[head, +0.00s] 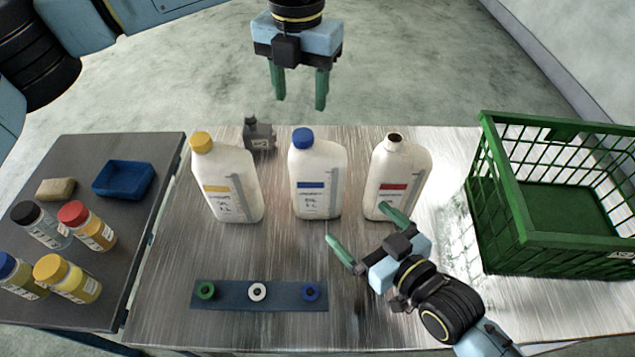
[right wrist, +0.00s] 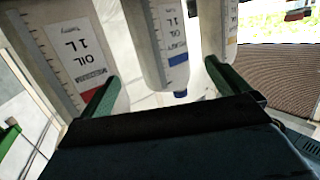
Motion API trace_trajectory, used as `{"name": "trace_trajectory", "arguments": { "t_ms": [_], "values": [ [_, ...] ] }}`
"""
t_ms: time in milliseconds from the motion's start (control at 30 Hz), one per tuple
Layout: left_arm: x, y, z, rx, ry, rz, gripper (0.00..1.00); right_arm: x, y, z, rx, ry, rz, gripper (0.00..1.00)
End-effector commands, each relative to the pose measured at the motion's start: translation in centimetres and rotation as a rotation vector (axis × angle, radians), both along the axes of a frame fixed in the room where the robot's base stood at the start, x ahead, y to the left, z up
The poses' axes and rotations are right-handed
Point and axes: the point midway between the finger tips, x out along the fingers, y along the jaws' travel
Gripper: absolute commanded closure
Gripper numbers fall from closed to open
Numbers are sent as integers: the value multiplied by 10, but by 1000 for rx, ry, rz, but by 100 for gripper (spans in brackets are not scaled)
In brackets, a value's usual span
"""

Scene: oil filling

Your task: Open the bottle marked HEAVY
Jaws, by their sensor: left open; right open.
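Three white oil bottles stand upright in a row on the metal table: a yellow-capped one (head: 232,185), a blue-capped one (head: 318,180) and a red-labelled one (head: 397,175) with no cap on its dark open neck. I cannot read HEAVY on any label. In the right wrist view, the red-labelled bottle (right wrist: 75,50) is at left and the blue-labelled bottle (right wrist: 160,40) in the middle. My left gripper (head: 300,102) is open and empty, above and beyond the table's far edge. My right gripper (head: 357,222) is open and empty, in front of the blue-capped and red-labelled bottles.
A green crate (head: 525,240) stands at right. A dark strip with three coloured rings (head: 232,294) lies at the front. A small grey object (head: 259,134) is behind the bottles.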

Motion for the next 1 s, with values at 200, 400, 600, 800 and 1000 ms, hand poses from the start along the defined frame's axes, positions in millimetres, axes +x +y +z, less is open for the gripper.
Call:
{"name": "trace_trajectory", "arguments": {
  "t_ms": [200,400,600,800,1000],
  "values": [
    [0,0,0,-1,2,-1,48,28,18,-6,1,-3,-2,0],
    [-1,-1,0,-3,2,-2,48,61,40,-13,1,-2,-1,0],
    [-1,-1,0,-4,3,-3,48,88,59,-20,0,-1,-1,0],
    [-1,-1,0,-5,3,-3,48,102,68,-25,-1,1,0,0],
    [-1,-1,0,-5,3,-3,48,105,70,-25,-1,1,0,0]
  ]
}}
